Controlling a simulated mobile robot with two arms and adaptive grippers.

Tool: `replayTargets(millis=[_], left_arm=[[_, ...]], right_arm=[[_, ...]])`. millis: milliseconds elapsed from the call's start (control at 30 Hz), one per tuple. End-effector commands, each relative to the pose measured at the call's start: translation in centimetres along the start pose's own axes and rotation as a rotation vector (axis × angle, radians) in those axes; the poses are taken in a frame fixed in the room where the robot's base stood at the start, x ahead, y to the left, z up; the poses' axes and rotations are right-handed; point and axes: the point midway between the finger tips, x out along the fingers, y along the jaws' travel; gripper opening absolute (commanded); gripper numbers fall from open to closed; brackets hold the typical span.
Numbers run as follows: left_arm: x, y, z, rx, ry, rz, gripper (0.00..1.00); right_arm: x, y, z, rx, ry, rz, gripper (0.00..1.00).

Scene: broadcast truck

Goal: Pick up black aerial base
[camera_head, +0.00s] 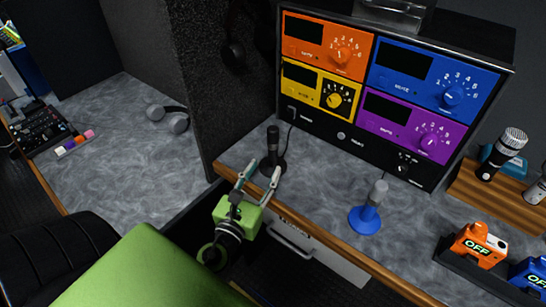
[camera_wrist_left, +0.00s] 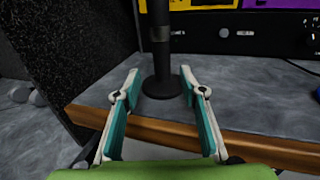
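The black aerial base (camera_head: 272,164) stands upright on the grey counter near its wooden front edge, left of the blue base. It has a round foot and a black post. It also shows in the left wrist view (camera_wrist_left: 162,86), with its top out of the frame. My left gripper (camera_head: 259,178) is green with pale fingers and is open. Its fingertips (camera_wrist_left: 158,82) lie on either side of the black base's foot, apart from it as far as I can see. My right gripper is in neither view.
A blue microphone base (camera_head: 366,218) stands to the right on the counter. A rack of coloured panels (camera_head: 385,92) is behind. A dark partition (camera_head: 226,90) rises close at the left. Orange (camera_head: 478,244) and blue switches sit at far right.

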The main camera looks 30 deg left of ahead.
Motion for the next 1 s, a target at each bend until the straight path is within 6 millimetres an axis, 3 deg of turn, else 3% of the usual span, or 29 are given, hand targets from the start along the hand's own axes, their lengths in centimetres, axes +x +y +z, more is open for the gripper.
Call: replayTargets(millis=[267,600,933,1000], left_arm=[[1.9,0.0,0.0,-0.002,0.0,0.0,0.38],[6.1,-0.3,-0.1,-0.002,-0.001,0.001,0.38],[6.7,-0.3,-0.4,-0.002,0.001,0.001,0.38],[6.7,-0.3,-0.4,-0.002,0.001,0.001,0.23]], right_arm=[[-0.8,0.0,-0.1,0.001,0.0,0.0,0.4],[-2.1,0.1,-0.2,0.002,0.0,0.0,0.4],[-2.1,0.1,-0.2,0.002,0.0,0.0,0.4],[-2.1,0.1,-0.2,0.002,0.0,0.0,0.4]])
